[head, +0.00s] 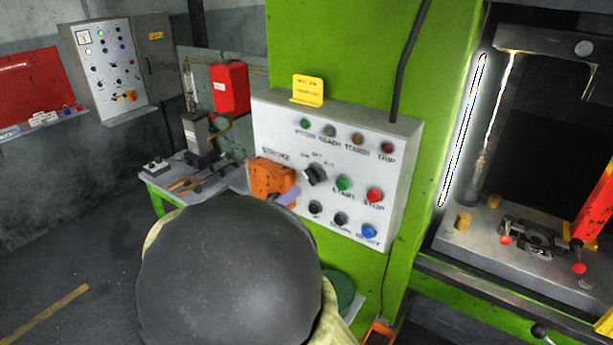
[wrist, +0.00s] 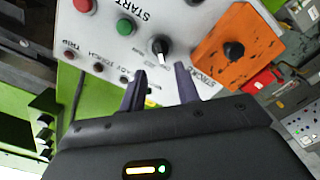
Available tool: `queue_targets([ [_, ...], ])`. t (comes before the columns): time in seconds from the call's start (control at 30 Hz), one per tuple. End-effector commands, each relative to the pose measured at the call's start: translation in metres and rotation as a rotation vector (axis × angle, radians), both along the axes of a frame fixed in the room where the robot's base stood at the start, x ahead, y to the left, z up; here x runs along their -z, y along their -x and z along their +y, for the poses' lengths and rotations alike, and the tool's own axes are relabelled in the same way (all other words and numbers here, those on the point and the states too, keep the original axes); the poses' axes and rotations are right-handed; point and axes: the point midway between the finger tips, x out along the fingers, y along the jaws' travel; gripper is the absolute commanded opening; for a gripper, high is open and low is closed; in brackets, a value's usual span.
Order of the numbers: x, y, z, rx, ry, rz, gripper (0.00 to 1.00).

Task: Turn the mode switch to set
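The mode switch is a black rotary knob (head: 316,174) in the middle of the grey control panel (head: 376,222), with small labels around its top that are hard to read. In the wrist view the knob (wrist: 160,46) has a white mark, but I cannot tell which label it points to. My gripper (wrist: 161,69) is open in the wrist view, its two dark fingers apart with nothing between them. The knob lies just beyond the gap, and I see no contact. In the head view one purplish fingertip (head: 288,198) shows below left of the knob; the rest is hidden behind my arm.
An orange plate with a black stroke knob (wrist: 234,50) sits beside the mode switch. The green start button (head: 343,184) and red stop button (head: 375,195) are close on the other side. A yellow sign (head: 308,90) stands on top of the panel. The press opening is at right.

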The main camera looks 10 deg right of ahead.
Motion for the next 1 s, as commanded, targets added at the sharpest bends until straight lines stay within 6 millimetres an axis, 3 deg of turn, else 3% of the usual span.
queue_targets([
  [0.4,-0.002,-0.05,-0.05,0.002,0.002,-0.001,0.32],
  [0.83,0.0,-0.059,-0.059,0.0,0.0,0.0,0.32],
  [0.97,0.0,-0.059,-0.058,-0.001,0.0,0.0,0.06],
  [1.0,0.0,-0.059,-0.058,-0.001,0.0,0.0,0.05],
])
